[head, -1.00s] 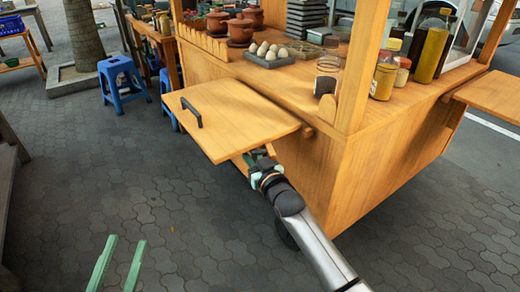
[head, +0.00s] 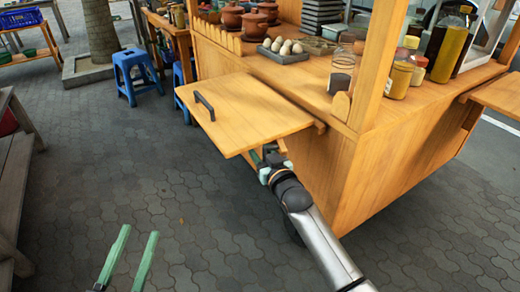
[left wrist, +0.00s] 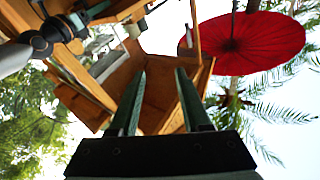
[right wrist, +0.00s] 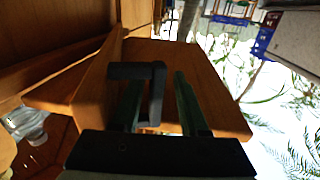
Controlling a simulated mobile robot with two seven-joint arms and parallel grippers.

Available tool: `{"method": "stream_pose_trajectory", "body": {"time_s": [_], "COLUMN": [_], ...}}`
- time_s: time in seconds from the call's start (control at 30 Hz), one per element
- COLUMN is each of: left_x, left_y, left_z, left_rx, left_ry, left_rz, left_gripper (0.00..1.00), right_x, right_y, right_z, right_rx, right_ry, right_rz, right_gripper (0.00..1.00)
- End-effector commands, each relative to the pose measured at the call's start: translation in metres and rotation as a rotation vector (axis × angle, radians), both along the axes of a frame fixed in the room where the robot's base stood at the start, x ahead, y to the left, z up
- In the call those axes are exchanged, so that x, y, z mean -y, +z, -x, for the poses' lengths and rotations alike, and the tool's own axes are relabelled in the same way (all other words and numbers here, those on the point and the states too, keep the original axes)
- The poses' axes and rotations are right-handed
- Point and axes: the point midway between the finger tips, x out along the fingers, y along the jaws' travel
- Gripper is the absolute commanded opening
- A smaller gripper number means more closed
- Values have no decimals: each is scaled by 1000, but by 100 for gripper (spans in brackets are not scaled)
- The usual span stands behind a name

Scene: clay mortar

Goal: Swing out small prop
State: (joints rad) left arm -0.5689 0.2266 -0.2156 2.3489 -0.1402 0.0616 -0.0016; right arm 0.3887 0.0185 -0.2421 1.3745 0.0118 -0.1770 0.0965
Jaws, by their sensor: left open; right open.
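A wooden flap (head: 245,110) with a black handle (head: 204,106) sticks out level from the stall's side in the head view. My right gripper (head: 262,158) is low beside the stall, its fingertips partly hidden under the flap's near edge. In the right wrist view, my right gripper (right wrist: 160,100) is open, and a dark bracket-shaped handle (right wrist: 137,72) shows at and between its fingers, in front of a wooden panel (right wrist: 215,95). I cannot tell whether they touch, or if this panel is the small prop. My left gripper (head: 128,255) is open and empty, away from the stall.
The stall counter (head: 315,95) holds an egg tray (head: 283,55), clay pots and jars. Blue stools (head: 137,75) stand behind the flap. A bench (head: 15,170) is at the left. Grey paving (head: 110,170) is clear in front. A red parasol (left wrist: 245,42) shows in the left wrist view.

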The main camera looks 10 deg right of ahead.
Motion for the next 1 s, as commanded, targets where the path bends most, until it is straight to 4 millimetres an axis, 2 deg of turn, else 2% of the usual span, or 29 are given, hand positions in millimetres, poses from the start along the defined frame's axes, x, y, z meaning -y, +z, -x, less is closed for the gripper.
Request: {"method": "stream_pose_trajectory", "body": {"time_s": [0.13,0.4,0.7,0.8,1.0], "left_x": [0,-4,-6,-6,-5], "left_y": [-1,-70,-140,-158,-181], "left_z": [-1,-3,16,24,37], "left_rx": [-17,-294,-587,-667,-762], "left_ry": [2,37,62,67,72], "left_rz": [2,-1,-5,-5,-8], "left_gripper": [48,48,48,48,48], "right_x": [2,9,20,23,26], "right_y": [0,0,1,1,1], "right_z": [6,40,86,100,118], "right_rx": [-2,-3,-2,-1,0], "right_ry": [-1,-1,-1,0,0], "right_rz": [1,1,1,1,1], "right_gripper": [44,44,44,44,44]}}
